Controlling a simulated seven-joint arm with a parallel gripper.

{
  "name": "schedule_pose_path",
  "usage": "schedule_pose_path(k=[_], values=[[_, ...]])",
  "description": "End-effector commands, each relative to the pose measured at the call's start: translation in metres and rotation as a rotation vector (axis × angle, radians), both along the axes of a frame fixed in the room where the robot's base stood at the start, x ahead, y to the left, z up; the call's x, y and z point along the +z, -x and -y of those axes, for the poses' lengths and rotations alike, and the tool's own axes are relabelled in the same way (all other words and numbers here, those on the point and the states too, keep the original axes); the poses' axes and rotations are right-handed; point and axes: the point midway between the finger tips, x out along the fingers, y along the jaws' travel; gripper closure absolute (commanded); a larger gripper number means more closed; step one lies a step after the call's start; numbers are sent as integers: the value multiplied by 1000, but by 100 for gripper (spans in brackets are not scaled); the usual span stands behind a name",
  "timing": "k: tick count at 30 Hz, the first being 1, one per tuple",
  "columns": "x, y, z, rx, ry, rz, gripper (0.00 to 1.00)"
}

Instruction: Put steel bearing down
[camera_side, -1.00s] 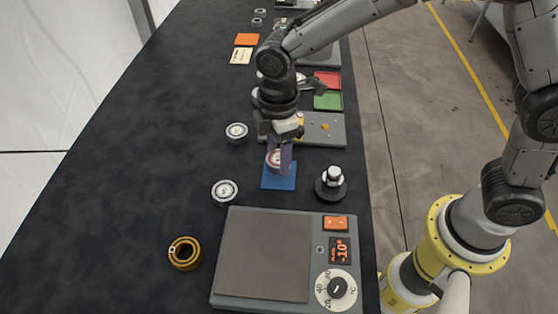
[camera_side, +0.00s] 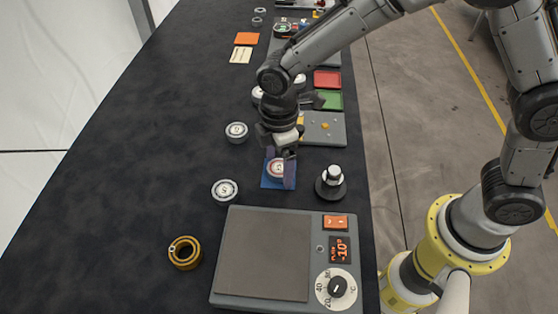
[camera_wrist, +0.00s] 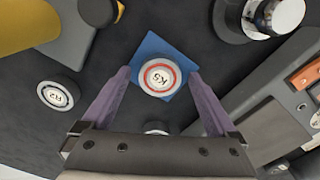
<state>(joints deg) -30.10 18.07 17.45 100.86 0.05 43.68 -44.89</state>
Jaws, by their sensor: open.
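The steel bearing (camera_wrist: 159,77), with a red ring and a "K5" label on its face, sits on a blue square pad (camera_wrist: 150,46). In the side view the bearing (camera_side: 277,169) is on the blue pad (camera_side: 279,185), partly hidden by a finger. My gripper (camera_wrist: 158,82) is open, its two purple fingers apart on either side of the bearing. In the wrist view a gap shows between each finger and the bearing. In the side view my gripper (camera_side: 280,168) is right over the pad.
Grey bearings stand to the left of the pad (camera_side: 225,191) and farther back (camera_side: 237,131). A black post with a white top (camera_side: 331,181) stands close on the right. A grey heating plate (camera_side: 265,255) and a brass ring (camera_side: 184,253) are in front. The left cloth is clear.

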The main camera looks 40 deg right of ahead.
Motion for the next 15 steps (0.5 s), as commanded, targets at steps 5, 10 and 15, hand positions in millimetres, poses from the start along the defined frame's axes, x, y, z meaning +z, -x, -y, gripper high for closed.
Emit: schedule_pose_path(k=[5,10,15], values=[[4,0,0,0,-1,1,7],[26,-1,0,0,-3,5,7],[62,-1,-1,0,-3,5,7]])
